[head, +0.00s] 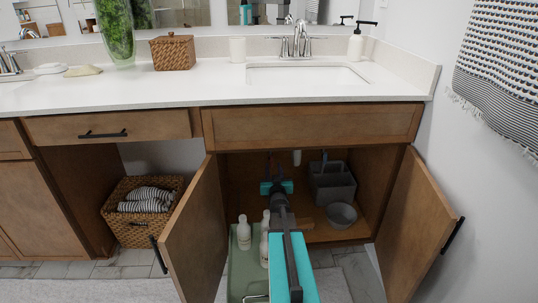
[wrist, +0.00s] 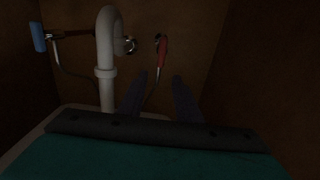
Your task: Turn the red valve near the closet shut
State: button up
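In the wrist view, the red valve (wrist: 163,50) has a narrow red handle hanging down from a metal fitting on the back wall of the sink cabinet, with a thin supply line below it. My gripper (wrist: 160,76) is open and empty. Its two dark fingers point toward the red handle, one to each side of its line, with the tips apart from it and short of it. In the head view, my gripper (head: 276,168) is inside the open cabinet under the sink; the red valve cannot be made out there.
A white drain pipe (wrist: 106,60) stands close left of the red valve; a blue valve handle (wrist: 38,36) is farther left. In the head view, a grey caddy (head: 332,185), grey bowl (head: 341,215) and white bottles (head: 243,232) flank my arm. Open doors (head: 195,235) stand both sides.

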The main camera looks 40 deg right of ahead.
aim_at(271, 161)
jog(key=shift+w, duration=0.1)
jog(key=shift+b+x, duration=1.65)
jog(key=shift+x, duration=5.15)
grip_shut()
